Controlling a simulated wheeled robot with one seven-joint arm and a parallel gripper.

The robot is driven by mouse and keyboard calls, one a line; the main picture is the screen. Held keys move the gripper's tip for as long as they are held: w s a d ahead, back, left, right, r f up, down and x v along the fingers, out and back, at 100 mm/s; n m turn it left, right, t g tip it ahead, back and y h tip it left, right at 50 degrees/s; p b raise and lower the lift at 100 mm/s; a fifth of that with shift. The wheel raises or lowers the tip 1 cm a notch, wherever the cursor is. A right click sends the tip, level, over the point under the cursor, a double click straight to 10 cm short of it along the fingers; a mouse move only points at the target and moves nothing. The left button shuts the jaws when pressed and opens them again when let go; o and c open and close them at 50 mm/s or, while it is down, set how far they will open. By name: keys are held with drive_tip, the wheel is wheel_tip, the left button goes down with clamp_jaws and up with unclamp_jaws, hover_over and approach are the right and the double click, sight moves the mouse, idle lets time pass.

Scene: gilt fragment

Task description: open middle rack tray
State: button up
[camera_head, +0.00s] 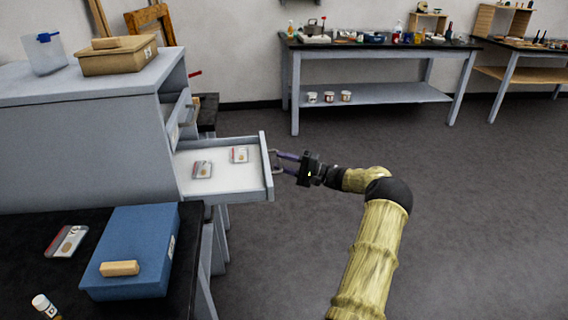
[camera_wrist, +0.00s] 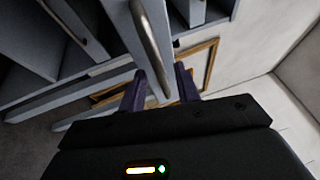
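The grey rack (camera_head: 80,130) stands at the left with a tray (camera_head: 228,180) pulled well out of its front. The tray has a white floor and holds two small labelled packets (camera_head: 202,169) (camera_head: 239,155). Its handle (camera_head: 273,160) is on the front panel. My gripper (camera_head: 284,162) is at this handle, its two dark purple fingers apart. In the wrist view the metal handle (camera_wrist: 150,40) runs down between the fingertips (camera_wrist: 160,82), with small gaps seen beside it. Another rack front with a handle shows above the open tray (camera_head: 183,115).
A black-topped table (camera_head: 30,220) at the lower left carries a blue box (camera_head: 130,245). A tan box (camera_head: 118,60) and a clear bin (camera_head: 44,54) sit on the rack. Workbenches (camera_head: 375,45) stand at the back. The floor right of my arm is clear.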

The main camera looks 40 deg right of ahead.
drive_tip(key=p+v, duration=0.1)
drive_tip(key=v, duration=1.6)
drive_tip(key=shift+s, duration=0.25)
drive_tip(key=shift+d, duration=0.1)
